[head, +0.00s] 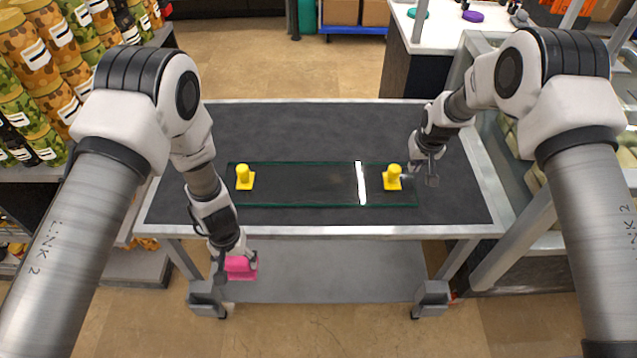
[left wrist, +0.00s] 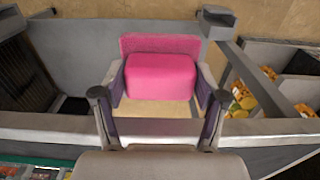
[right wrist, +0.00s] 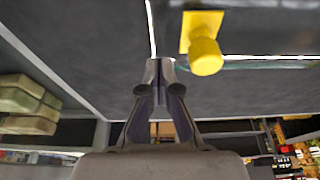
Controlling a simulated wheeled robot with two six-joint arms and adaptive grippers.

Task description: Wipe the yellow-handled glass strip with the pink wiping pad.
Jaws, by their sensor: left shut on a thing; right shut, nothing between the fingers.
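The glass strip (head: 300,185) lies flat on the dark top of a cart. A yellow handle (head: 244,178) stands near its left end and another yellow handle (head: 393,178) stands toward its right end. My left gripper (head: 238,265) is shut on the pink wiping pad (left wrist: 160,75) and holds it in front of the cart's near edge, left of centre. The fingers cover the pad's sides. My right gripper (head: 428,178) is shut and empty, just right of the strip's right end; in the right wrist view the right handle (right wrist: 205,50) shows beside its fingertips.
The cart top (head: 300,130) is clear behind the strip. A metal rim (head: 330,232) edges it, and a lower shelf (head: 330,270) sits beneath. Shelves with camouflage cans (head: 35,60) stand at left, and a white-topped counter (head: 440,30) stands behind at right.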

